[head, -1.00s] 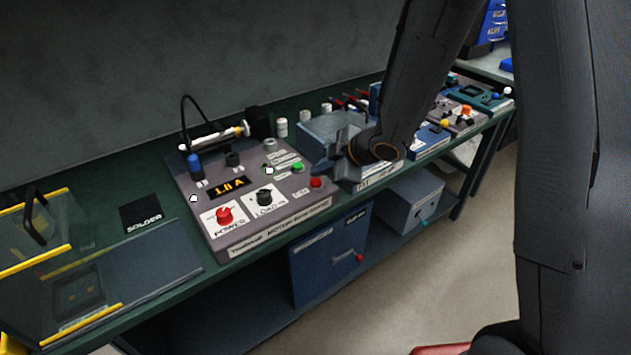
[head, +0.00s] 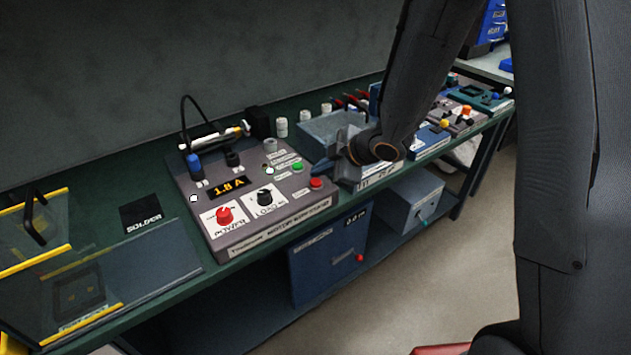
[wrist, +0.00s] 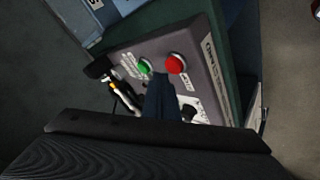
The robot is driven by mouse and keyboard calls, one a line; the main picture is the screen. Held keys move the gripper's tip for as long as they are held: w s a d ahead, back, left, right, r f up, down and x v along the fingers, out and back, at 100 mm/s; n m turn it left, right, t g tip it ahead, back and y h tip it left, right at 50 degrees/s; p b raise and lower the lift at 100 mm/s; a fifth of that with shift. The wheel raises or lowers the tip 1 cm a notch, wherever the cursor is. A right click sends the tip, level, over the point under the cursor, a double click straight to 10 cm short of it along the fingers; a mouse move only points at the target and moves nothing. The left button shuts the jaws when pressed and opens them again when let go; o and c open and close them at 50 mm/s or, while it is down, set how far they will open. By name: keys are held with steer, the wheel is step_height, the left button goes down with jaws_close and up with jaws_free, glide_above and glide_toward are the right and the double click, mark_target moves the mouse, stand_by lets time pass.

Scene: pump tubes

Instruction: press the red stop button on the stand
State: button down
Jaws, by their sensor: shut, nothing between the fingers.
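The red stop button (head: 316,183) sits at the right edge of the sloped grey stand (head: 262,238), just below the green button (head: 298,167). In the wrist view the red button (wrist: 175,63) is in clear sight, beside the green button (wrist: 144,66). My gripper (head: 326,166) is above and to the right of the red button in the head view, and appears apart from it. In the wrist view my gripper's (wrist: 160,84) dark blue fingers are together and empty, with their tips near the two buttons.
The stand also has a red power knob (head: 224,215), a black load knob (head: 264,198) and a display (head: 227,187) reading 1.8 A. A soldering mat (head: 140,214) lies to the left.

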mark_target(320, 183)
steer(key=shift+f, duration=0.1)
steer(key=shift+f, duration=0.35)
steer(key=shift+f+b, duration=0.6)
steer(key=shift+b, duration=0.1)
stand_by(0.8)
stand_by(0.3)
steer(key=shift+r+p, duration=1.05)
steer(key=shift+p, duration=0.05)
step_height(320, 183, up, 5)
steer(key=p, duration=0.5)
stand_by(0.4)
